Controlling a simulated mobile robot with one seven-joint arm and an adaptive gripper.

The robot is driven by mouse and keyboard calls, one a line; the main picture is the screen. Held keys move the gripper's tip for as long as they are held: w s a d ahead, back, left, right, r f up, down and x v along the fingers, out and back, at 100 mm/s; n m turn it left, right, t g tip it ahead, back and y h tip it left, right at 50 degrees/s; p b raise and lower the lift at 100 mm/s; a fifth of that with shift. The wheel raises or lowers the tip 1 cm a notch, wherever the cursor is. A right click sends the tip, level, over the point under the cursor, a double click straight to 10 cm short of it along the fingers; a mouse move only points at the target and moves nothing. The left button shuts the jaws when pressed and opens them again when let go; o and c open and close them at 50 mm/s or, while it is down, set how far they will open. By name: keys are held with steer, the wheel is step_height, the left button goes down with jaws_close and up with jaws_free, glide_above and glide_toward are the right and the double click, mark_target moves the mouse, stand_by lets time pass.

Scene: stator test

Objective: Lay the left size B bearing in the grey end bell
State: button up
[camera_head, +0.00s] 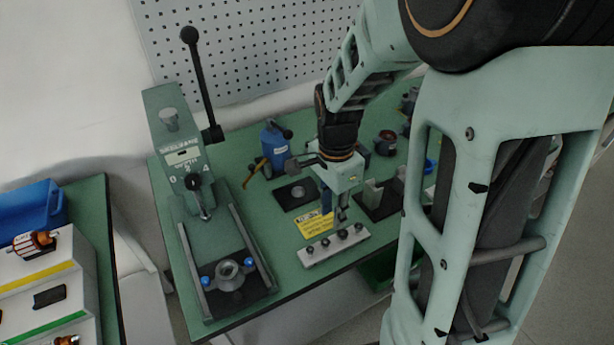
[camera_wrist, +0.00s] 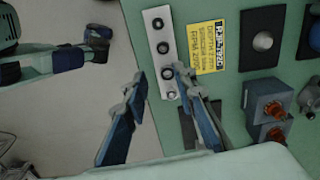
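Several small dark ring-shaped bearings stand in a row on a white strip (camera_head: 334,249). The strip also shows in the wrist view (camera_wrist: 149,42), with bearings such as the one nearest my fingers (camera_wrist: 167,73); size marks cannot be read. My gripper (camera_head: 341,218) is above the strip. In the wrist view, its two fingers (camera_wrist: 162,82) are spread apart with nothing held between them. A grey round part with a hole (camera_head: 229,271) sits on the press bed, and a grey disc (camera_head: 298,191) lies on a black pad. I cannot tell which is the end bell.
A green lever press (camera_head: 178,150) stands left on the green bench. A yellow label (camera_head: 315,224) lies behind the strip. A blue bottle (camera_head: 276,147) stands at the back. Boxes with orange-red parts (camera_wrist: 270,105) are right of the strip in the wrist view.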

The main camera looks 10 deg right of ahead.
steer(key=b, duration=0.5)
glide_above(325, 243)
steer(key=shift+m, duration=0.4)
step_height(325, 243, down, 6)
steer(key=shift+f, duration=0.2)
steer(key=shift+f+b, duration=1.45)
steer(key=shift+f, duration=0.5)
steer(key=c, duration=0.4)
